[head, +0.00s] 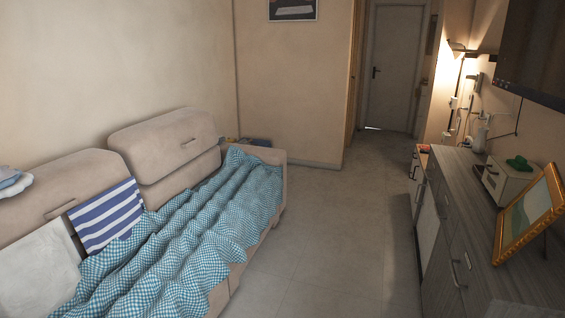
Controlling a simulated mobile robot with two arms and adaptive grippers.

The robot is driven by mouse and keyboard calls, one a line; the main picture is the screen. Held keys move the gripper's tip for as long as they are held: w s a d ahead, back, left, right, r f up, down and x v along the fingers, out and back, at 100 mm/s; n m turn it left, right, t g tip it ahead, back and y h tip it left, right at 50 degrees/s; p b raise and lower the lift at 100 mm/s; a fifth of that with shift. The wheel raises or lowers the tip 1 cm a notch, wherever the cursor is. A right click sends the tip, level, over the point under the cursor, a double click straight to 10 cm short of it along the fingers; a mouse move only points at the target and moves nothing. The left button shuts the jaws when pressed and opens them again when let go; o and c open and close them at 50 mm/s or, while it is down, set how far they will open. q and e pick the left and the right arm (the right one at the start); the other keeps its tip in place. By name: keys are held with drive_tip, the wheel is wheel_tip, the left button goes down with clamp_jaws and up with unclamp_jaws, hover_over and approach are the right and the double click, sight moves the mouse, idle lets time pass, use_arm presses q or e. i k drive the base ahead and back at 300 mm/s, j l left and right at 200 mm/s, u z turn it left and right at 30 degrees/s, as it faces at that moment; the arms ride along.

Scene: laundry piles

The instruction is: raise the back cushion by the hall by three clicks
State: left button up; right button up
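The back cushion nearer the hall (165,140) is the far one of the sofa's beige back cushions. It stands up at the wall, has a small slot or handle near its upper right, and its top sits higher than the near back cushion (60,185). The near cushion has a similar slot and is cut off by the left edge. The sofa (262,155) runs along the left wall. Its seat is mostly hidden under a blue-and-white checked blanket. Neither of my grippers shows in the head view.
A striped blue-and-white cloth (105,215) and a pale cloth (38,270) lie against the near backrest. Folded cloths (13,182) sit on top. Clear floor (310,235) lies between the sofa and the wooden dresser (480,215). A doorway hall opens beyond.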

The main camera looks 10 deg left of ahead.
sight(151, 149)
drive_tip(key=i, duration=3.75)
drive_tip(key=i+u, duration=0.25)
drive_tip(key=i, duration=0.15)
drive_tip(key=i+l+u, duration=0.25)
drive_tip(key=i+j, duration=0.1)
